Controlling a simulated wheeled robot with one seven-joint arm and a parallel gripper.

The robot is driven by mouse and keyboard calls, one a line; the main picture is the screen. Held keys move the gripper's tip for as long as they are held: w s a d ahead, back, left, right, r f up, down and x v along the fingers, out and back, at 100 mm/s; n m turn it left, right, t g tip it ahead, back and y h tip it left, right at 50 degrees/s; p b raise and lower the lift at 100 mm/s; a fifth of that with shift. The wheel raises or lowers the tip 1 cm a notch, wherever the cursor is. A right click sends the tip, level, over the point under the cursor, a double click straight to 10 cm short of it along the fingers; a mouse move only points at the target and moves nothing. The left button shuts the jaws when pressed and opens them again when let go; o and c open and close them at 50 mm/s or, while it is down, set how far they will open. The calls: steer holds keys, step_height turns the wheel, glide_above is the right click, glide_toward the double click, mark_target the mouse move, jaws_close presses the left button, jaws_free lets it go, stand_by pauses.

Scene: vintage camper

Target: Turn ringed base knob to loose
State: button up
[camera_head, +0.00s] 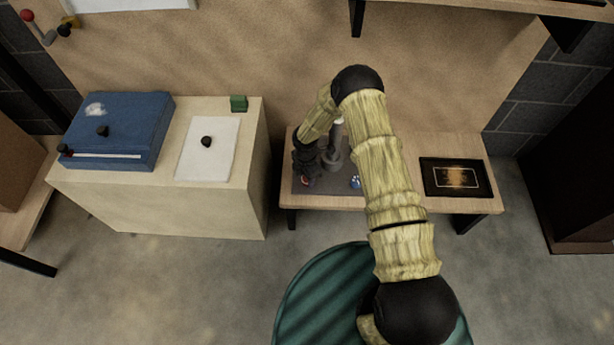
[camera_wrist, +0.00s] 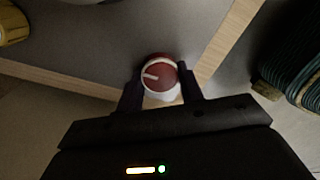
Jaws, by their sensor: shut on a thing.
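The red knob (camera_wrist: 164,72) shows in the wrist view with a white pointer line on its face and a white ring around it. The pointer line points to the left in that view. My gripper (camera_wrist: 160,88) has its two dark fingers on either side of the knob and is shut on it. In the head view my gripper (camera_head: 306,168) is low over the left end of the bench, and a small bit of red (camera_head: 306,181) shows beside it. My fingers hide the knob's sides. No loose or tight marking can be read.
The low wooden bench (camera_head: 440,205) bears a grey plate (camera_head: 325,203), a grey upright fixture (camera_head: 335,158), a small blue item (camera_head: 355,182) and a dark framed panel (camera_head: 456,177). A cream cabinet (camera_head: 185,208) with a blue box (camera_head: 120,125) stands close on the left.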

steer(key=shift+d, duration=0.1)
steer(key=o, duration=1)
step_height(320, 180, up, 17)
steer(key=p, duration=0.4)
steer(key=shift+w+a+r, duration=0.2)
steer(key=shift+w+a, duration=0.05)
steer(key=shift+w, duration=0.15)
